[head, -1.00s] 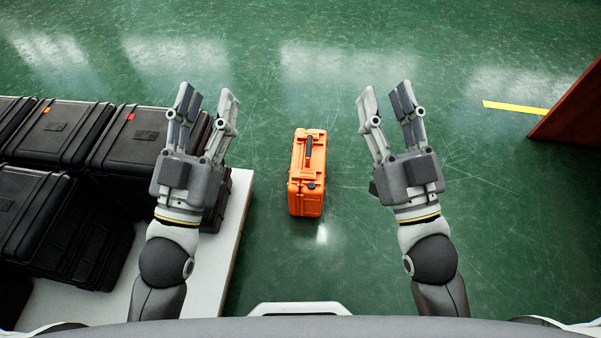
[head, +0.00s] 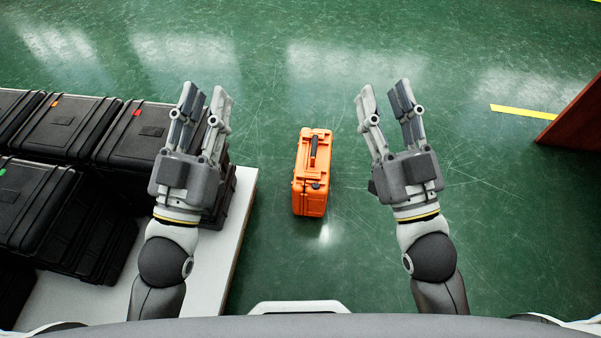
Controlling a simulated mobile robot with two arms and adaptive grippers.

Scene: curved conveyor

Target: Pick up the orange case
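The orange case (head: 309,186) stands upright on the green floor in the middle of the head view, with its dark handle on top. My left gripper (head: 206,92) is to the left of the case, above the edge of the white platform. Its fingers are apart with nothing between them. My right gripper (head: 384,90) is to the right of the case, over the floor. Its fingers are also apart and empty. Neither gripper touches the case.
Several black cases (head: 66,127) stand on and around a white platform (head: 233,232) at the left. A brown panel (head: 578,118) is at the right edge. A yellow floor strip (head: 522,111) lies near it. The floor around the orange case is clear.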

